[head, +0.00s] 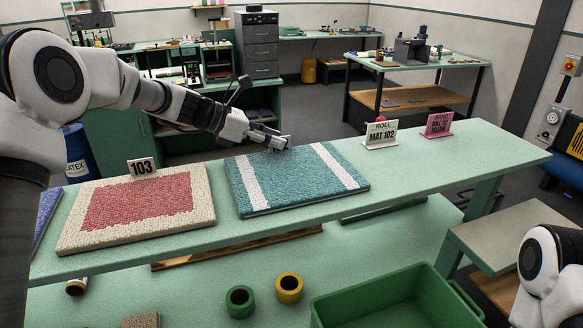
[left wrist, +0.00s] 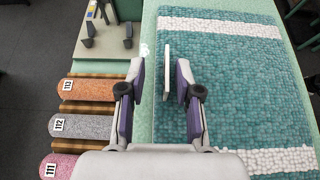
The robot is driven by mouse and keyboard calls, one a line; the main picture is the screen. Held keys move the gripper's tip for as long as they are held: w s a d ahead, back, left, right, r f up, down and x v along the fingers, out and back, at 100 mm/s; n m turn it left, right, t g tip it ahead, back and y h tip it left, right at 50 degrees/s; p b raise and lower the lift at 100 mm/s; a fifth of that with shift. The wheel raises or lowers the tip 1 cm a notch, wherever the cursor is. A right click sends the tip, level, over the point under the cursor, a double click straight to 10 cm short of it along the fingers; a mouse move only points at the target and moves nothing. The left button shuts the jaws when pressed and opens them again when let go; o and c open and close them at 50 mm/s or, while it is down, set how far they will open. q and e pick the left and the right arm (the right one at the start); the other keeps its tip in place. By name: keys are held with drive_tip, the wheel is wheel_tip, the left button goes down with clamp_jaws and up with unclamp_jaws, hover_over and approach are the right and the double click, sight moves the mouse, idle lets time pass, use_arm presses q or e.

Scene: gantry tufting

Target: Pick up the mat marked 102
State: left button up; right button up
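A teal mat (head: 295,178) with two white stripes lies flat on the green bench in the head view. It fills the right side of the left wrist view (left wrist: 228,90). My left gripper (head: 268,138) is above its far edge. In the left wrist view the fingers (left wrist: 160,85) are apart. A thin white upright plate (left wrist: 167,72) shows edge-on between them, with gaps on both sides. No number on it is readable. A white sign reading "ROLL MAT 102" (head: 380,134) stands to the right of the mat. My right gripper is out of view.
A red mat with a cream border (head: 70,240) lies left, behind it a card marked 103 (head: 142,168). A pink sign (head: 437,124) stands farther right. A green bin (head: 400,300) and two tape rolls are in front, lower. Rolls marked 111, 112, 113 (left wrist: 88,126) lie beyond the bench edge.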

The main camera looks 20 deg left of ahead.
use_arm(q)
drive_tip(key=shift+s+d+r, duration=0.1)
drive_tip(key=shift+s+r, duration=0.05)
drive_tip(key=shift+c, duration=0.7)
drive_tip(key=shift+s+d+r, duration=0.1)
drive_tip(key=shift+s+r, duration=0.1)
drive_tip(key=shift+s, duration=0.1)
clamp_jaws()
drive_tip(key=shift+s, duration=0.1)
drive_tip(key=shift+w+f, duration=0.1)
drive_tip(key=shift+w, duration=0.15)
